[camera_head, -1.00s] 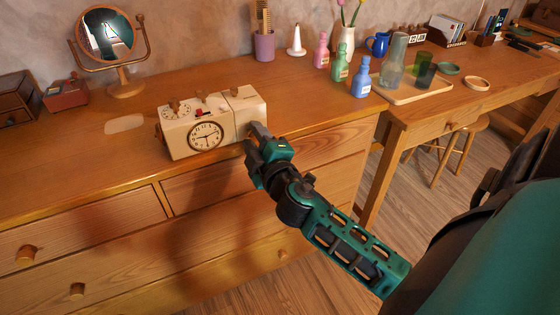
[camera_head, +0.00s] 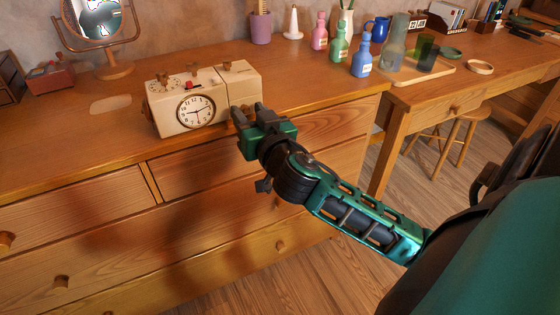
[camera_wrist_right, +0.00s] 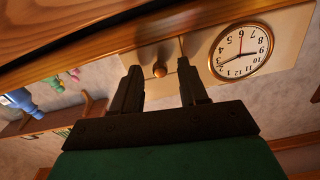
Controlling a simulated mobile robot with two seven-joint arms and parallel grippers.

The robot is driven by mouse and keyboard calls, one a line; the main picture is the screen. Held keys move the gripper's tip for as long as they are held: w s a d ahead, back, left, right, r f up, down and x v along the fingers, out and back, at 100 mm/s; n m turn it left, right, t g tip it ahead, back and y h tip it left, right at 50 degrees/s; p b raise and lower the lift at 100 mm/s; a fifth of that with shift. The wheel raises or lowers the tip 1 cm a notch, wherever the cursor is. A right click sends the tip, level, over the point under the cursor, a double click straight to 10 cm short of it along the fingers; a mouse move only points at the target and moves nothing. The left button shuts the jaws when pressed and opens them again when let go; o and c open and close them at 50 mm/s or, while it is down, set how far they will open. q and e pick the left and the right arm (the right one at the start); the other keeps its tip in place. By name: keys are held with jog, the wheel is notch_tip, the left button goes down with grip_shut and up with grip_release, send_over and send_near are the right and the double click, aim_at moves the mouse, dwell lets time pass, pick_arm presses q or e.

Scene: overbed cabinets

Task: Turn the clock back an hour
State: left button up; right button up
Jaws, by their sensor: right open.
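The clock (camera_head: 222,94) is a cream box on the dresser top, with a round white dial (camera_head: 196,111) on its front and small brown knobs on top. The dial appears upside down in the right wrist view (camera_wrist_right: 241,52). A round brown knob (camera_wrist_right: 159,70) sits on the clock's front beside the dial; my fingers hide it in the head view. My right gripper (camera_head: 248,110) is open in front of the clock's right section. In the right wrist view its fingers stand on either side of the knob; I cannot tell whether they touch it. My left gripper is not in view.
A round mirror (camera_head: 97,20) and a red box (camera_head: 51,73) stand left of the clock. A pencil cup (camera_head: 261,28), a white cone (camera_head: 293,22) and several bottles, including a blue one (camera_head: 361,56), stand behind and to the right. The dresser top left of the clock is mostly free.

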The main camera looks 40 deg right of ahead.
jog(key=s+a+n+p, duration=0.1)
jog(key=s+n+p, duration=0.5)
jog(key=n, duration=0.9)
jog(key=s+a+n+p, duration=0.2)
jog(key=s+n+p, duration=0.4)
jog(key=n, duration=0.9)
jog(key=shift+s, duration=0.45)
jog(key=shift+a+f, duration=0.1)
